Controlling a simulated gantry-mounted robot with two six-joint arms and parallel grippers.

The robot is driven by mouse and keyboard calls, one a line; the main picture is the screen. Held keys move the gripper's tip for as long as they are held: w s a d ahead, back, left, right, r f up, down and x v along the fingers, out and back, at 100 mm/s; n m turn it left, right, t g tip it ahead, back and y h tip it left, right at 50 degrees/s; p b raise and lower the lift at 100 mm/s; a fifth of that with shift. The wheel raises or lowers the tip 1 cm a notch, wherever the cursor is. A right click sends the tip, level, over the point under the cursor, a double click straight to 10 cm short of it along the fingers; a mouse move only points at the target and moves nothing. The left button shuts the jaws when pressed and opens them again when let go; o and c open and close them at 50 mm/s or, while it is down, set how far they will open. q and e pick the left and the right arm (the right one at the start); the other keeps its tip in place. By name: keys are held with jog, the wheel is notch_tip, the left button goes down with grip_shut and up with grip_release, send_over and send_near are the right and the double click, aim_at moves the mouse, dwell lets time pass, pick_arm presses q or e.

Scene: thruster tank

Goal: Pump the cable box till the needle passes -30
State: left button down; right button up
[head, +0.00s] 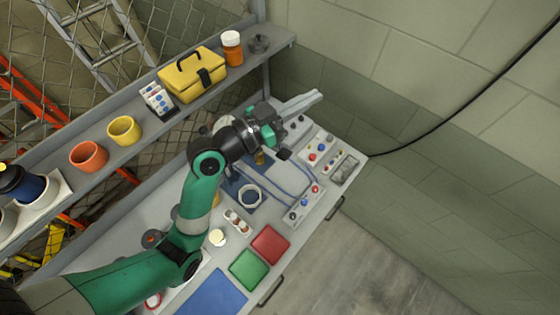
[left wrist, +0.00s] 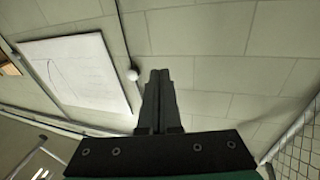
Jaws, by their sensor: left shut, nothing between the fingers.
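My left gripper (head: 318,96) reaches over the far right end of the workbench, its fingers together and empty. In the left wrist view the fingers (left wrist: 158,80) are also together, pointing at a pale block wall. Below the gripper lie a grey box with coloured knobs (head: 316,152) and a smaller one (head: 303,205), with blue-grey cables (head: 287,180) beside them. I cannot tell which is the cable box. No needle can be read; part of the bench is hidden behind my left arm. My right gripper is not in view.
A shelf along the back holds a yellow case (head: 192,76), an orange bottle (head: 232,48), a yellow cup (head: 124,131) and an orange cup (head: 89,156). Green (head: 249,269) and red (head: 270,243) pads lie near the front edge. A black cable (head: 470,103) hangs along the wall.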

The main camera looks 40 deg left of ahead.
pick_arm(q)
jog(key=s+a+f+n+g+y+b, duration=0.1)
jog(key=s+a+f+n+b, duration=0.1)
jog(key=f, duration=0.7)
jog(key=s+a+f+n+g+y+b, duration=0.1)
jog(key=s+a+f+n+y+b, duration=0.1)
jog(key=a+f, duration=0.3)
jog(key=s+a+f+n+g+y+b, duration=0.1)
jog(key=s+a+f, duration=0.3)
jog(key=f, duration=1)
jog(key=shift+s+n+g+b, duration=0.25)
jog(key=shift+n+b, duration=0.25)
jog(key=shift+b, duration=0.4)
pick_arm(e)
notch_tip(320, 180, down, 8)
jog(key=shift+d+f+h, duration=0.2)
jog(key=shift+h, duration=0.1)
pick_arm(q)
jog(key=shift+w, duration=0.2)
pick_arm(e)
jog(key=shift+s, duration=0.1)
pick_arm(q)
jog(key=w+f+b, duration=0.1)
jog(key=w+f, duration=0.5)
jog(key=w, duration=0.3)
jog(key=shift+w+d+f, duration=0.15)
jog(key=shift+w+d, duration=0.1)
jog(key=shift+d, duration=0.15)
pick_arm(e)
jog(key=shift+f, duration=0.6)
